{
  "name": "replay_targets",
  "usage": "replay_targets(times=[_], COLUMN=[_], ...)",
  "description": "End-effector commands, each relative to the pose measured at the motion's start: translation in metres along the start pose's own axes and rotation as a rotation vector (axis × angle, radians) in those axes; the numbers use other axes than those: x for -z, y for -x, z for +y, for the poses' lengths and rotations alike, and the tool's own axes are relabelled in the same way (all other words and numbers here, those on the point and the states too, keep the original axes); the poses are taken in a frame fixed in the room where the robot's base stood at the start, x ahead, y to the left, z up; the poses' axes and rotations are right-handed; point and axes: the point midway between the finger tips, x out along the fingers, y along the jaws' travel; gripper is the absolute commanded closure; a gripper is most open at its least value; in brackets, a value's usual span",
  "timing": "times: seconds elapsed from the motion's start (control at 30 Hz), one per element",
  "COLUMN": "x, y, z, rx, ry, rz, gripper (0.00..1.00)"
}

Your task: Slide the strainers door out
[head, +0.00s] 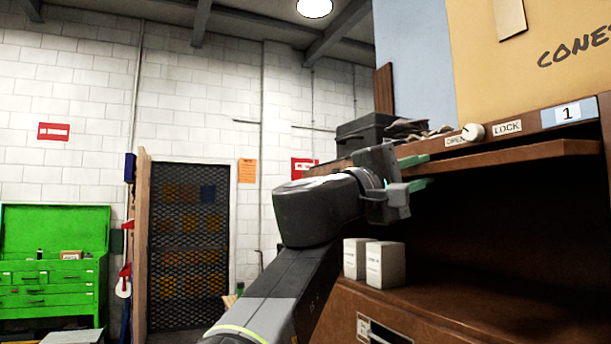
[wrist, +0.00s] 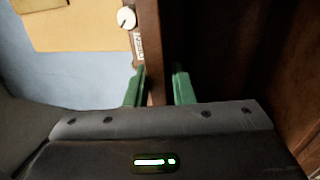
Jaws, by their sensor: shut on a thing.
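A brown wooden door panel (head: 510,153) lies flat across the top of an open, dark compartment in the cabinet at right. I see no strainers or strainers label. My gripper (head: 416,172) is at the panel's left end, with one green finger above its edge and one below. In the wrist view, my gripper (wrist: 160,88) has its fingers on either side of the wooden edge (wrist: 154,90), shut on it. A white knob (head: 473,132) sits between OPEN and LOCK labels above the panel; it also shows in the wrist view (wrist: 126,17).
Two white boxes (head: 374,262) stand on the brown ledge below my gripper. A black case (head: 365,132) sits behind it. A tan board marked CONES (head: 540,45) is above. A green tool chest (head: 53,265) and mesh door (head: 188,245) stand far left.

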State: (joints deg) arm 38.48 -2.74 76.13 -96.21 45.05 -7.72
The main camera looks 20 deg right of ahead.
Motion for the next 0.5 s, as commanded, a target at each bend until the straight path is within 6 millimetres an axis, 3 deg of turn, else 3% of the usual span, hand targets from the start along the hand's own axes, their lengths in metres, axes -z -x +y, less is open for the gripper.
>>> replay_targets(times=[0.5], x=[0.000], y=[0.037], z=[0.012], rx=[-0.005], ry=[-0.002], rz=[0.003], gripper=[1.00])
